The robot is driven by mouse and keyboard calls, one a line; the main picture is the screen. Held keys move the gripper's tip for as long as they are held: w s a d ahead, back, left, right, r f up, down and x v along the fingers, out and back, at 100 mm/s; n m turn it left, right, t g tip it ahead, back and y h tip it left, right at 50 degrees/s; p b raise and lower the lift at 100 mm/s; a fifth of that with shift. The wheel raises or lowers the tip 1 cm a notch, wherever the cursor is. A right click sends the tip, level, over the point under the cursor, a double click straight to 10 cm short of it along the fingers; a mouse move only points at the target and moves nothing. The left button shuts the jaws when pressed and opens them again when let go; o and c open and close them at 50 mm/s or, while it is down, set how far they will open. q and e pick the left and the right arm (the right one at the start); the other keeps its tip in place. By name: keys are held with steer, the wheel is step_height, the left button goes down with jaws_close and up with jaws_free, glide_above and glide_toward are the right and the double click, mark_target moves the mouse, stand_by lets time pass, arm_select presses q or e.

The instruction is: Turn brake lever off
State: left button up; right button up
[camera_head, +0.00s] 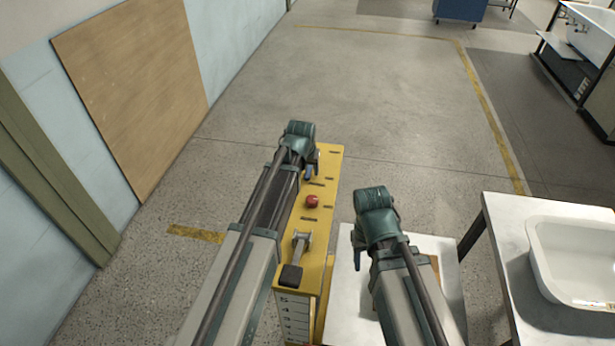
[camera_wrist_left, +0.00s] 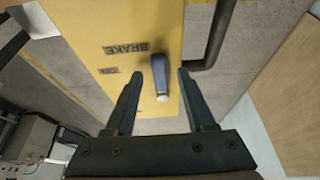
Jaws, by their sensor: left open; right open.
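The brake lever (camera_wrist_left: 161,76) is a blue-grey handle with a pale end on a yellow panel (camera_wrist_left: 105,30), beside a label reading BRAKE. In the left wrist view, my left gripper (camera_wrist_left: 158,88) is open, with one finger on each side of the lever and gaps showing on both sides. In the head view, my left gripper (camera_head: 311,168) is over the far end of the yellow console (camera_head: 326,165), where my wrist mostly hides the lever. My right gripper (camera_head: 358,243) is open, over the white-topped table, its fingers mostly hidden by its wrist.
A red button (camera_head: 312,201) and a black-knobbed lever (camera_head: 296,259) stand on the console nearer me. A white table (camera_head: 345,300) is right of it, and a white tub shell (camera_head: 570,265) lies further right. A dark pipe (camera_wrist_left: 216,40) runs close beside the panel. Floor ahead is clear.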

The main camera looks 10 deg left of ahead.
arm_select(q)
steer(key=shift+f, duration=0.1)
jaws_close()
stand_by(1.4)
